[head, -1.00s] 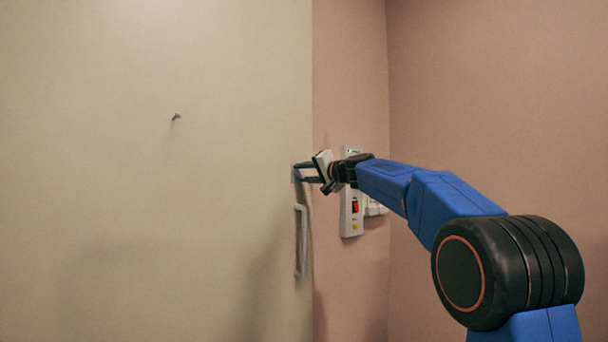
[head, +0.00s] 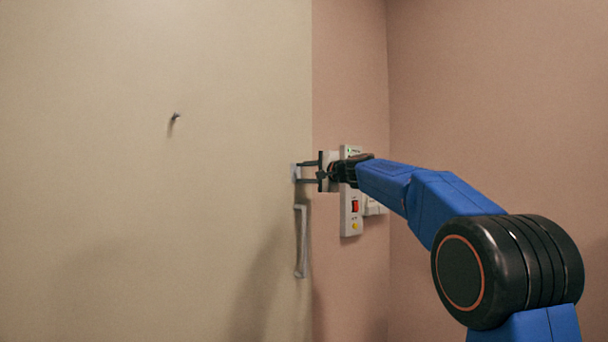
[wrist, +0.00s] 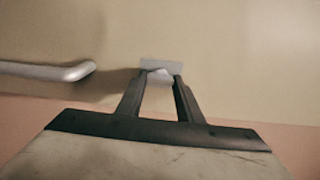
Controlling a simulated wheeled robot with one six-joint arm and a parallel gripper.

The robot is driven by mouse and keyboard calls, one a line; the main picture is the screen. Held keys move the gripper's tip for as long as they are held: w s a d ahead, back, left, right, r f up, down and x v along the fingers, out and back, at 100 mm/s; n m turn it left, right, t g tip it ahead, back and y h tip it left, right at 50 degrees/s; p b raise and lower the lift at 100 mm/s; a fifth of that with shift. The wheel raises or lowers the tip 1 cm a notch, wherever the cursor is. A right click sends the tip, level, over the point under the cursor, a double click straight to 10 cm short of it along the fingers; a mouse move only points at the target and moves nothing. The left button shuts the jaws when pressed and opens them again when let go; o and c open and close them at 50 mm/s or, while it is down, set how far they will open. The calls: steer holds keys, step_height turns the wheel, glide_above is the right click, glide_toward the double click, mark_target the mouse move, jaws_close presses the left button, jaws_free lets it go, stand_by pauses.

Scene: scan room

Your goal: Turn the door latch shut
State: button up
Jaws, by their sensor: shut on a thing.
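The door latch (head: 294,173) is a small light-grey piece at the right edge of the cream door (head: 130,220), just above the door handle. In the wrist view the latch (wrist: 160,74) shows as a pale plate with a small knob between the fingertips. My gripper (head: 299,172) reaches it from the right and is shut on the knob. The gripper also shows in the wrist view (wrist: 160,84), its two dark fingers on either side of the knob. The fingers partly hide the knob, so its exact angle is hard to tell.
A grey bar handle (head: 303,242) runs down the door below the latch; it also shows at left in the wrist view (wrist: 50,70). A wall panel (head: 351,215) with a red switch stands close behind my wrist. A small hook (head: 176,116) sticks out of the door.

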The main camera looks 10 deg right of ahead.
steer(key=shift+f, duration=0.1)
steer(key=o, duration=1.1)
steer(key=v, duration=1.7)
steer(key=shift+s+d, duration=0.1)
steer(key=shift+s, duration=0.1)
